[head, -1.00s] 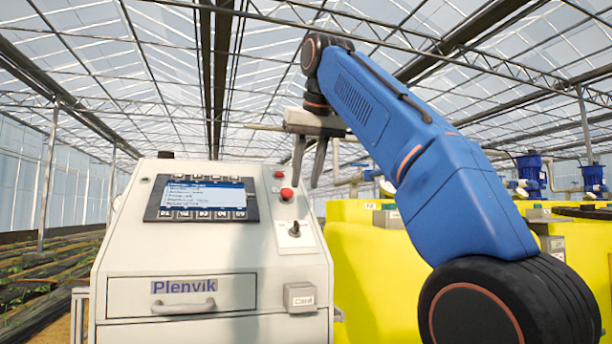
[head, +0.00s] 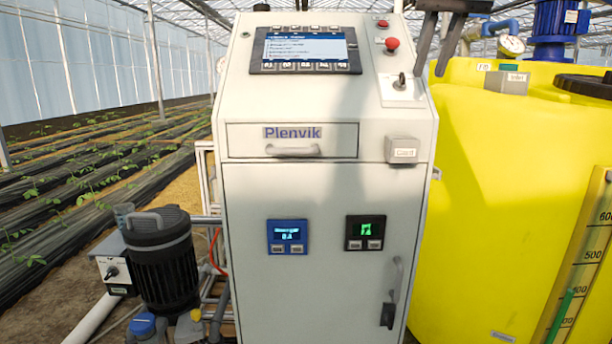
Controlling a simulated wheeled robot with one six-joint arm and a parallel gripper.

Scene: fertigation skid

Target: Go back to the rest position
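My gripper (head: 437,40) shows at the top right of the head view, pointing down. Its two dark fingers are apart with nothing between them. It is in front of the yellow tank and just right of the cabinet's sloped panel. The rest of my arm is above the picture and hidden. The white Plenvik cabinet (head: 250,200) stands in the middle, with a lit screen (head: 305,47), a red button (head: 392,45) and a key switch (head: 402,82) on its sloped panel.
A yellow tank (head: 490,200) with a gauge (head: 512,45) stands close on the right. A black pump (head: 162,262) with pipes is at lower left. The cabinet has a drawer handle (head: 293,150), a card box (head: 402,150) and a door handle (head: 395,280). Plant rows (head: 90,160) lie behind left.

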